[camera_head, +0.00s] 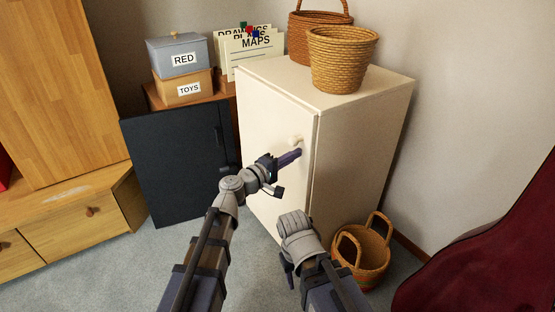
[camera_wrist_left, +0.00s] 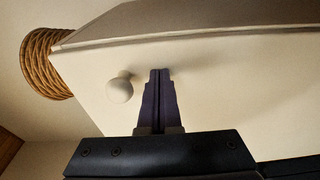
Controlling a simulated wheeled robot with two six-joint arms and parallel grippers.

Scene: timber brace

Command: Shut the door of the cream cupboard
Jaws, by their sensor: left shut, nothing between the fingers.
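The cream cupboard (camera_head: 362,135) stands in the middle of the head view. Its door (camera_head: 272,110) faces left and lies flush or nearly flush with the body; a thin dark line runs along its edge. A round cream knob (camera_head: 295,141) sits near that edge, and the knob also shows in the left wrist view (camera_wrist_left: 120,88). My left gripper (camera_head: 297,154) is shut and empty, its fingertips at the door face beside the knob, seemingly touching it. The fingers also show in the left wrist view (camera_wrist_left: 160,73). My right gripper (camera_head: 288,268) hangs low before the cupboard, its fingers mostly hidden.
Two wicker baskets (camera_head: 342,60) stand on the cupboard top. A handled basket (camera_head: 362,255) sits on the floor at its right. A dark cabinet (camera_head: 178,160) stands at left, with labelled boxes (camera_head: 180,55) behind it. A red drape-like object (camera_head: 490,255) fills the lower right.

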